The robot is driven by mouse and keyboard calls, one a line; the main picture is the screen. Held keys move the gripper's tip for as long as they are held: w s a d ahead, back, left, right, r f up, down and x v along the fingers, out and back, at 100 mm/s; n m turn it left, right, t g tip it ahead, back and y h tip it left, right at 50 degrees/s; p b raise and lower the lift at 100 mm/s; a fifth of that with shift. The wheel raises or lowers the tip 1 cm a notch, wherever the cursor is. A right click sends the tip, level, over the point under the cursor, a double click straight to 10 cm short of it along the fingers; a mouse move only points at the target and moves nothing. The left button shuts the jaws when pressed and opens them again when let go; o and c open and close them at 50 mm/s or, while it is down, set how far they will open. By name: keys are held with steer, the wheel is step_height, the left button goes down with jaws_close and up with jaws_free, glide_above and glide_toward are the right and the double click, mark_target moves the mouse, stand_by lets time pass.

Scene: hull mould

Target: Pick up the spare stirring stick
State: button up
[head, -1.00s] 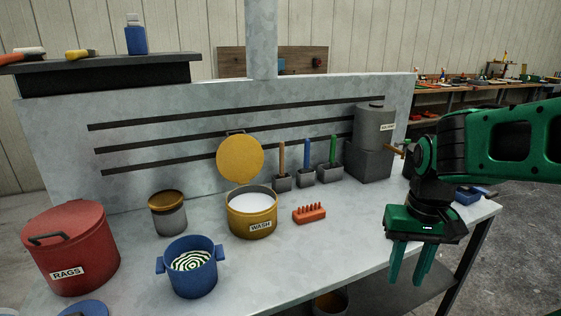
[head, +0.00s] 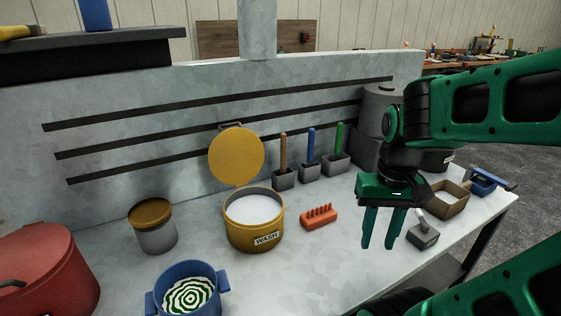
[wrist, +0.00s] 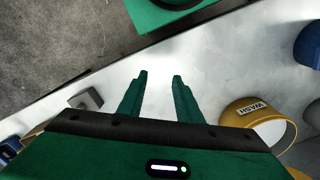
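Three upright sticks stand in small grey holders near the back panel in the head view: a brown one (head: 283,151), a blue one (head: 310,143) and a green one (head: 339,136). I cannot tell which is the spare stirring stick. My gripper (head: 379,243) points down over the right part of the bench, in front of and to the right of the sticks. Its fingers are apart, with nothing between them; they also show in the wrist view (wrist: 160,79). The sticks are not visible in the wrist view.
A yellow WASH pot (head: 257,231), an orange pegged block (head: 319,218) and a blue pot (head: 188,294) stand on the bench. A grey block with a handle (head: 422,236) and a brown tray (head: 446,207) lie right of my gripper. The grey back panel (head: 120,134) rises behind.

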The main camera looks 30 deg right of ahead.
step_height(320, 180, up, 12)
steer(key=m, duration=1.1)
glide_above(282, 133)
steer(key=shift+s+d+r, duration=0.1)
steer(key=shift+d+r, duration=0.05)
steer(key=shift+d, duration=0.05)
steer(key=shift+w+a+m, duration=0.1)
steer(key=shift+w+m, duration=0.15)
steer(key=shift+m, duration=0.05)
steer(key=shift+w+f, duration=0.1)
steer(key=shift+f, duration=0.25)
step_height(282, 133, down, 5)
steer(key=shift+r, duration=0.1)
steer(key=shift+s+d+f, duration=0.1)
steer(key=shift+f, duration=1.25)
steer(key=shift+s+d+f, duration=0.1)
steer(key=shift+f, duration=1.25)
jaws_close()
